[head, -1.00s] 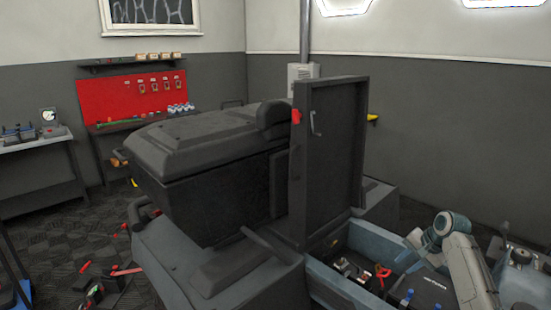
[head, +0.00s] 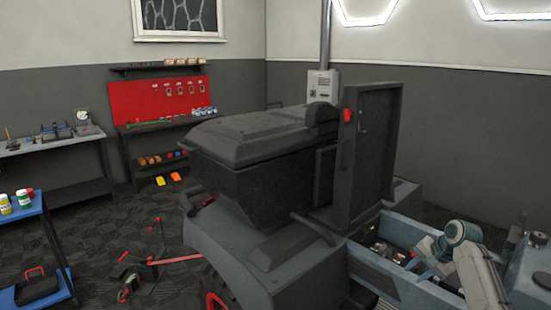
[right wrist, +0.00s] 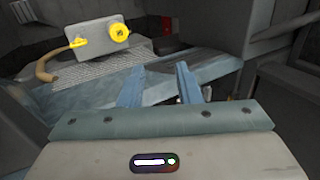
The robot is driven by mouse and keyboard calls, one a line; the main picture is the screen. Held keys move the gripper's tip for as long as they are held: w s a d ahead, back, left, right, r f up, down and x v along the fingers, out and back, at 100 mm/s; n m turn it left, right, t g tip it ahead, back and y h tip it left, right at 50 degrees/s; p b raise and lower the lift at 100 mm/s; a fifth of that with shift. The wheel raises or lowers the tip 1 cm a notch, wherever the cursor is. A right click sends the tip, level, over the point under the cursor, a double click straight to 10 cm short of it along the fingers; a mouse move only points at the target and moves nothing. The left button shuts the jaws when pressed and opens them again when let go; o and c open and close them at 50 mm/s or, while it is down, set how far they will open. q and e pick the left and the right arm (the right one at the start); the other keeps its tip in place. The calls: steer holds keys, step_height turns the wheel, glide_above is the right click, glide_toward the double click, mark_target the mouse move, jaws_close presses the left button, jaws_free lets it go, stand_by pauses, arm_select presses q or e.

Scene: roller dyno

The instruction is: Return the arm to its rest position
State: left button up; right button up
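My right arm (head: 468,245) comes in from the lower right in the head view, grey with a teal joint. It is bent over the blue-grey open bed of the dark vehicle (head: 375,260). My right gripper (head: 428,256) is at the end of this arm, small and partly hidden there. In the right wrist view its two blue fingers (right wrist: 160,86) stand apart with nothing between them. My left gripper is not in view.
A dark upright panel (head: 368,155) rises from the vehicle close by. A blue cart (head: 55,245) stands at the left, with a red floor jack (head: 135,270) between. A grey box with a yellow cap (right wrist: 95,40) shows in the right wrist view.

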steer(key=s+a+f+n+g+h+b, duration=0.1)
steer(key=s+f, duration=0.5)
steer(key=f, duration=0.8)
steer(key=s+f+n+h, duration=0.1)
steer(key=s+f, duration=0.6)
steer(key=f, duration=0.7)
steer(key=s+a+f+n+g+h+b, duration=0.1)
steer(key=s+f, duration=0.5)
steer(key=f, duration=0.8)
steer(key=s+a+f+n+h, duration=0.1)
steer(key=s+f+n, duration=0.1)
steer(key=s+f, duration=0.7)
steer(key=s+a+f+n, duration=0.1)
steer(key=s+a+f, duration=0.1)
steer(key=s+f, duration=0.65)
steer(key=s+a+f+n, duration=0.2)
steer(key=s, duration=1.2)
steer(key=s+a+f+n+b, duration=0.1)
steer(key=s+a+f+n, duration=0.1)
steer(key=s, duration=1.3)
steer(key=shift+a+f+g, duration=0.4)
steer(key=shift+a+f, duration=0.2)
steer(key=shift+a, duration=0.15)
steer(key=shift+w, duration=0.1)
